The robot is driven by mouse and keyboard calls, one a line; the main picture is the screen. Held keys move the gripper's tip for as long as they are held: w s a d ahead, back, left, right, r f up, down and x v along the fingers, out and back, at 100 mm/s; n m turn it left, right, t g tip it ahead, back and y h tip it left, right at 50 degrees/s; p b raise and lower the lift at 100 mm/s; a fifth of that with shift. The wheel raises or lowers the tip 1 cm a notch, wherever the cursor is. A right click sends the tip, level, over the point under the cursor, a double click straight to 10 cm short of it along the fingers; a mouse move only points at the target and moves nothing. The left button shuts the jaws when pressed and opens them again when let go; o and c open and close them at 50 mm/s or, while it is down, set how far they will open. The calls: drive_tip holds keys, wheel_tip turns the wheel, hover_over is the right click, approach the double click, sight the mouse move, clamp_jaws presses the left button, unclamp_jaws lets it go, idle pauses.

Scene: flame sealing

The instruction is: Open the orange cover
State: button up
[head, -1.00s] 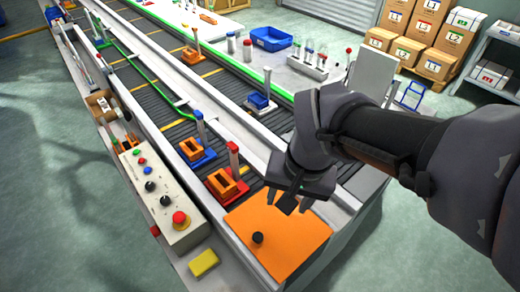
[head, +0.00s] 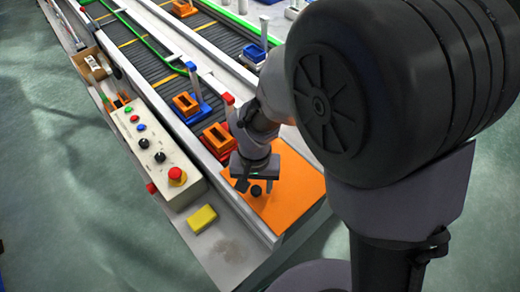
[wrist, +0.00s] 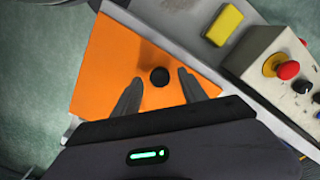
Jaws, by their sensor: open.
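The orange cover (head: 297,190) lies flat and closed at the near end of the conveyor. It also fills much of the wrist view (wrist: 105,65). A round black knob (wrist: 160,77) stands up from the cover; it shows in the head view (head: 256,191) too. My gripper (head: 255,186) is above the cover, pointing down, open and empty. In the wrist view its two fingertips (wrist: 159,75) appear on either side of the knob. I cannot tell whether the fingers are level with the knob or still above it.
A control box (head: 155,150) with a red emergency button (head: 177,175) is left of the cover. A yellow block (head: 202,219) lies on the grey ledge near it. Orange parts in red (head: 217,137) and blue (head: 188,104) holders sit on the conveyor behind.

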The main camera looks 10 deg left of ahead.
drive_tip(key=shift+f, duration=0.45)
clamp_jaws()
idle(1.1)
